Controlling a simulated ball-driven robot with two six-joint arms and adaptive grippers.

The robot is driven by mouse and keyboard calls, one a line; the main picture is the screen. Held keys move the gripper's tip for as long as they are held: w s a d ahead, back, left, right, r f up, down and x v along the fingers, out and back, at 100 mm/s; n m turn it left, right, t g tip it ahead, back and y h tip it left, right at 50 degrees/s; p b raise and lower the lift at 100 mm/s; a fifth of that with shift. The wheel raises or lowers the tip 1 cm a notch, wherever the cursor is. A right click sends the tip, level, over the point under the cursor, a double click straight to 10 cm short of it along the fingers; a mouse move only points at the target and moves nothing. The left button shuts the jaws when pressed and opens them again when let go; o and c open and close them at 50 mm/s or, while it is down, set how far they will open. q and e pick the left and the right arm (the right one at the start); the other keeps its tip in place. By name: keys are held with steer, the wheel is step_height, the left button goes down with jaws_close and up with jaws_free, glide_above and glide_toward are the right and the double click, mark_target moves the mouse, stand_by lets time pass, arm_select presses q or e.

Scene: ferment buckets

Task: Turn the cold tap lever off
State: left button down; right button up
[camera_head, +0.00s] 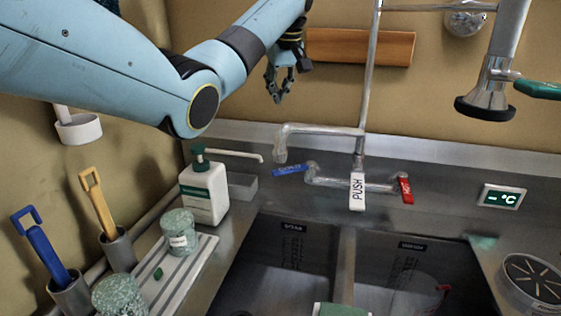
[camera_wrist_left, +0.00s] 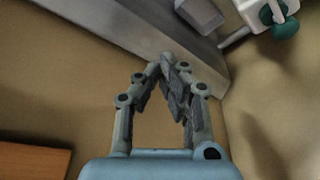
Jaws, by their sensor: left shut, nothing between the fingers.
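The blue cold tap lever (camera_head: 291,169) is on the left end of the tap body (camera_head: 345,183), behind the sink. It points left, lying roughly along the tap body. The red hot lever (camera_head: 405,190) is at the right end. My left gripper (camera_head: 279,99) is shut and empty, hanging fingers down in front of the wall, well above the blue lever and apart from it. In the left wrist view my fingers (camera_wrist_left: 173,66) meet at their tips, with nothing between them. The blue lever does not show in that view. My right gripper is in neither view.
The curved spout (camera_head: 315,130) rises between my gripper and the levers. A white PUSH lever (camera_head: 357,191) hangs in front of the tap. A soap bottle (camera_head: 204,190) stands left. The hanging sprayer (camera_head: 487,95) is right. A wooden board (camera_head: 360,47) is on the wall.

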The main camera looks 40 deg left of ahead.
mark_target(294, 168)
arm_select(q)
step_height(294, 168, down, 18)
steer(key=b, duration=0.4)
steer(key=shift+d+b, duration=0.3)
steer(key=shift+b, duration=0.05)
stand_by(0.3)
steer(key=shift+r, duration=0.1)
